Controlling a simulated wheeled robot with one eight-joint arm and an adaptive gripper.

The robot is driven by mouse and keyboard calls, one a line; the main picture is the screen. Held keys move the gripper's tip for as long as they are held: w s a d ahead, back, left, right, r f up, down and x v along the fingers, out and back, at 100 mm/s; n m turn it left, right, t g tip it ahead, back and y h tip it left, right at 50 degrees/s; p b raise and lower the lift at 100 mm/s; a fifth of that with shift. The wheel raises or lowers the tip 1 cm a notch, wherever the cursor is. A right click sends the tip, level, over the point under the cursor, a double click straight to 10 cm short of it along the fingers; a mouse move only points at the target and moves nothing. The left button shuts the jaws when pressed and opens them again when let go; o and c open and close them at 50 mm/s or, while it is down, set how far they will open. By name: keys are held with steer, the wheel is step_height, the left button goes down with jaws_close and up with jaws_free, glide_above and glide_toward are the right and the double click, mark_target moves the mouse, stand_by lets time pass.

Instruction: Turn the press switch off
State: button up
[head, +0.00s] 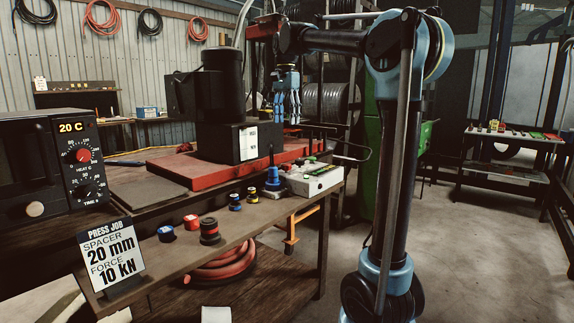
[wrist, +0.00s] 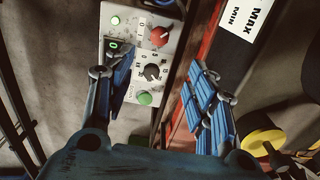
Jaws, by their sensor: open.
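The press's white control box (head: 312,178) sits at the right end of the bench in the head view. In the wrist view its panel (wrist: 130,70) carries a red knob (wrist: 159,36), a black knob (wrist: 151,72), a green button (wrist: 145,98), a lit green lamp (wrist: 115,20) and a green-lit switch (wrist: 112,44). My gripper (head: 287,106) hangs fingers down above the bench, behind the box in the head view. In the wrist view my gripper (wrist: 160,70) is open and empty. Its left finger covers part of the panel near the green-lit switch; contact cannot be told.
The black press (head: 220,120) stands on a red base (head: 170,176) left of my gripper. A heater (head: 40,165), a job card (head: 110,256) and several spools stand along the bench. A blue-topped post (head: 272,178) stands beside the box.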

mark_target(287, 164)
step_height(287, 164, down, 17)
steer(key=shift+f, duration=0.1)
stand_by(0.5)
steer(key=c, duration=1.1)
steer(key=shift+d, duration=0.2)
steer(key=shift+a, duration=0.1)
